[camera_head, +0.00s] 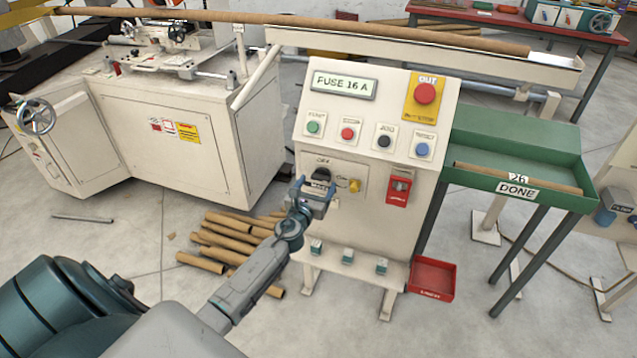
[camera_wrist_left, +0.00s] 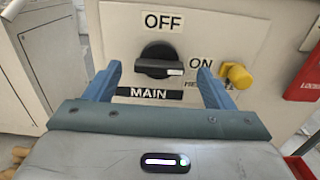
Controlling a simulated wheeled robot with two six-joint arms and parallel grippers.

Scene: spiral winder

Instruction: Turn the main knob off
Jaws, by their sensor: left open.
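The main knob (camera_wrist_left: 160,62) is a black rotary knob on the cream control panel. In the left wrist view its white-marked end points right, toward the ON label (camera_wrist_left: 200,62). The OFF label (camera_wrist_left: 163,21) is above it and the MAIN label (camera_wrist_left: 148,93) below. In the head view the knob (camera_head: 322,174) shows just above my left gripper (camera_head: 313,189). My left gripper is open, and its two blue fingers (camera_wrist_left: 158,85) stand left and right of the knob with gaps on both sides. My right gripper is not in view.
A yellow knob (camera_wrist_left: 237,75) sits just right of my right-hand finger, and a red lockout box (camera_head: 398,187) is farther right. Several buttons and a red stop button (camera_head: 425,93) are above. Cardboard tubes (camera_head: 228,237) lie on the floor, left of the cabinet.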

